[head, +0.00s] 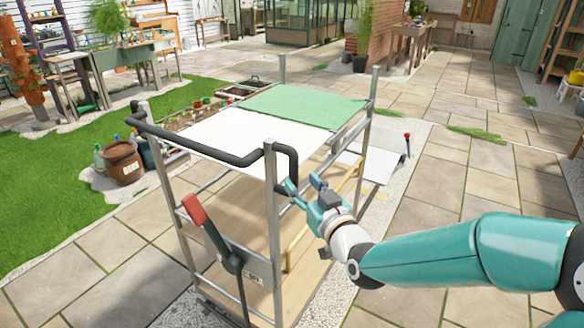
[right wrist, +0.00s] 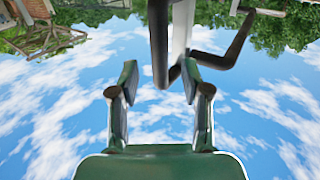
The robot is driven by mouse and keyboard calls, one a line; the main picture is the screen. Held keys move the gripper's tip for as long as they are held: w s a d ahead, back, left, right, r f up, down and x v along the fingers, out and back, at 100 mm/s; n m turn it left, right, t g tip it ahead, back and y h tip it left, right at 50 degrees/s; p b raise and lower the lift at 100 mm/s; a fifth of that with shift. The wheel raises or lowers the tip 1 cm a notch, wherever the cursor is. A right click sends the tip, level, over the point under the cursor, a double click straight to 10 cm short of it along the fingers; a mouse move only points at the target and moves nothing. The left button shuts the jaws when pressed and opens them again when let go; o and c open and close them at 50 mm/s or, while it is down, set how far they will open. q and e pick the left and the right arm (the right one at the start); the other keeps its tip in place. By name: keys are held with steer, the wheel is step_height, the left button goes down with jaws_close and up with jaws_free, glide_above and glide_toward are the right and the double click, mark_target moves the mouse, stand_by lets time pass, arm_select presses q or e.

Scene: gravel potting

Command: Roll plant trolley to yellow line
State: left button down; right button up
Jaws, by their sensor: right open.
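The plant trolley (head: 272,205) stands in the middle of the head view, with grey posts, wooden lower shelves and a black handle bar (head: 205,149) around its near end. A lever with a red grip (head: 194,208) is on its near side. My right gripper (head: 303,186) is open at the near right corner, close to the bent-down end of the handle. In the right wrist view the open fingers (right wrist: 160,82) point towards the black bar (right wrist: 158,45); contact cannot be told. A yellow strip (head: 323,218) shows along the trolley's right side; whether it is the line is unclear. My left gripper is out of view.
A small red-topped post (head: 407,143) stands behind right. Paving (head: 450,185) is clear on the right.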

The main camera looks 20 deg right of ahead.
mark_target(294, 176)
steer(key=shift+w+a+p, duration=0.2)
steer(key=shift+w+p, duration=0.3)
steer(key=shift+w, duration=2.25)
jaws_close()
steer(key=shift+a, duration=0.1)
